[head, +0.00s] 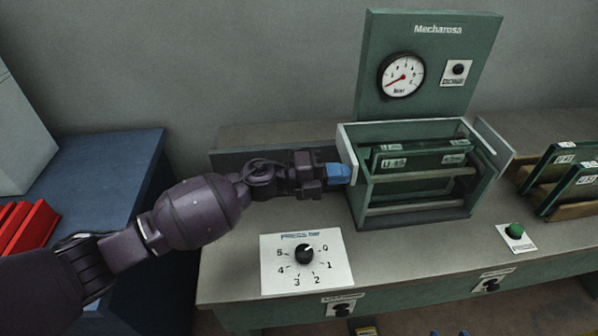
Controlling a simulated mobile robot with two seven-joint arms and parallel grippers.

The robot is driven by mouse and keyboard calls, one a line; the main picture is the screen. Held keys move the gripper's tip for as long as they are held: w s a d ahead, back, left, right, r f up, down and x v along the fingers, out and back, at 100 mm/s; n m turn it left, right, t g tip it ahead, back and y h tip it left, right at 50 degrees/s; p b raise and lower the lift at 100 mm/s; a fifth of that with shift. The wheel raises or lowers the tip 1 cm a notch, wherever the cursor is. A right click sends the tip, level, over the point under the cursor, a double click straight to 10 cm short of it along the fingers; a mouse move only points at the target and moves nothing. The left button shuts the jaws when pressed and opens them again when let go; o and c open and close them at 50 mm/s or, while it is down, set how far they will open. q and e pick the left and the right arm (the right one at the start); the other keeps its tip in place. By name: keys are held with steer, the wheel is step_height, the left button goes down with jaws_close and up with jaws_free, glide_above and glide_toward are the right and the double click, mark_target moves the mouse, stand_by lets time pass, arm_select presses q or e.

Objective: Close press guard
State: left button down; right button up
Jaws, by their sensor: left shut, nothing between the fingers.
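The green press housing (470,205) stands on the bench, open at the top, with a pale-edged panel at its left (347,148) and another pale panel at its right (493,142). Which part is the guard I cannot tell for sure. Two pale horizontal bars (415,208) cross the housing's front. A dark green plate labelled LI-85 (395,162) sits inside. My left gripper (339,173) is shut and empty, its blue fingertips close beside the left panel; whether they touch it I cannot tell. My right gripper is not in view.
A green back panel with a pressure gauge (401,75) rises behind the housing. A rotary knob (304,254) on a white dial plate and a green button (515,231) sit on the bench. Green plates in a wooden rack (570,180) stand at right, red bins (28,224) at left.

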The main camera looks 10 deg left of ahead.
arm_select(q)
steer(key=shift+x, duration=2.3)
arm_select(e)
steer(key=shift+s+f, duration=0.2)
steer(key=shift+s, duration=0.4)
arm_select(q)
steer(key=shift+r, duration=0.1)
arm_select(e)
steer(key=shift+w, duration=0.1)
arm_select(q)
steer(key=b+v, duration=0.1)
steer(key=v, duration=1.3)
steer(key=shift+a, duration=0.2)
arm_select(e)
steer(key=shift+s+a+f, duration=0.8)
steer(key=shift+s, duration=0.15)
